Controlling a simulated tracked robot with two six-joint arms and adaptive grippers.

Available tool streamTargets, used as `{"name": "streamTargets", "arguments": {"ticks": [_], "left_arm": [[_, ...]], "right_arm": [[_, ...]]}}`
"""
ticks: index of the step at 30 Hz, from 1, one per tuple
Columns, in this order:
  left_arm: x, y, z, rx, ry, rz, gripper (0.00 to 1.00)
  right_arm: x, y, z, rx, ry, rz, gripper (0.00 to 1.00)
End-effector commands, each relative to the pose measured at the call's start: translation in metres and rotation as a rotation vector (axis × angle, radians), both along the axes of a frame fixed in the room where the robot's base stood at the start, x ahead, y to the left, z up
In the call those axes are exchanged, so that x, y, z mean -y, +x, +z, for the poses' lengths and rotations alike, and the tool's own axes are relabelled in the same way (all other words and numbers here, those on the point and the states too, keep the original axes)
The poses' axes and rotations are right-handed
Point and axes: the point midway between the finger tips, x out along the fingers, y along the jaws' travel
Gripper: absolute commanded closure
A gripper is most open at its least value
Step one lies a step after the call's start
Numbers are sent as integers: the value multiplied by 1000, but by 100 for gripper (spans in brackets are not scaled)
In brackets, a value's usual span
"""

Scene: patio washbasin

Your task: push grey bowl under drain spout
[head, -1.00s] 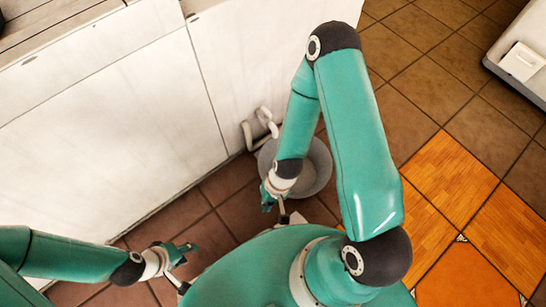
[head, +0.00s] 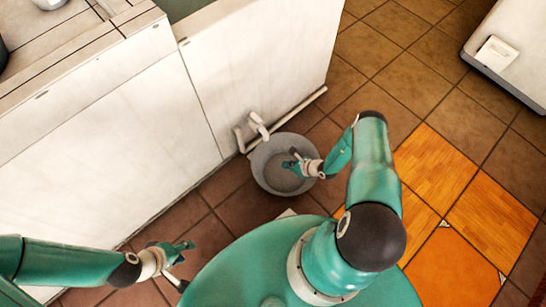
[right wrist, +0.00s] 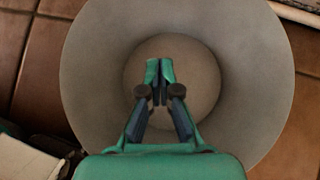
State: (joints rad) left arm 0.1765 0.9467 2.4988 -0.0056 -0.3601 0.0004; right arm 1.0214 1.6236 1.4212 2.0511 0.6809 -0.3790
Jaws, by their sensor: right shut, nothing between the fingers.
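The grey bowl (head: 262,157) stands upright on the tiled floor, close to the white cabinet wall. The white drain spout (head: 258,125) comes out of the wall at the bowl's far left rim; its end looks close to that rim from above. My right gripper (head: 290,165) is shut and empty, over or inside the bowl's opening. In the right wrist view its closed fingertips (right wrist: 160,72) appear in front of the bowl's inside, with the bowl's wall (right wrist: 245,65) around them. I cannot tell whether they touch it. My left gripper (head: 187,250) is off to the lower left, away from the bowl.
A white pipe (head: 300,105) runs along the wall's foot behind the bowl. The white cabinet (head: 110,130) fills the left. Brown tiles (head: 400,60) and orange wooden tiles (head: 430,165) lie clear to the right. A white unit (head: 510,50) stands at the upper right.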

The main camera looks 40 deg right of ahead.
Motion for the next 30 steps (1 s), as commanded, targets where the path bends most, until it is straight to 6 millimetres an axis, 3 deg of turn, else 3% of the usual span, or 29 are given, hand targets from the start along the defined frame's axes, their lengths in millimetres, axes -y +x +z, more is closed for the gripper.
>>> {"name": "streamTargets", "arguments": {"ticks": [17,24,30], "left_arm": [[0,0,-57,0,0,0,60],[0,0,-62,0,0,0,60],[0,0,-63,0,0,0,60]], "right_arm": [[-25,67,-76,2,1,1,100],[-34,96,-69,1,1,-1,100],[-36,102,-68,-1,0,-2,100]]}}
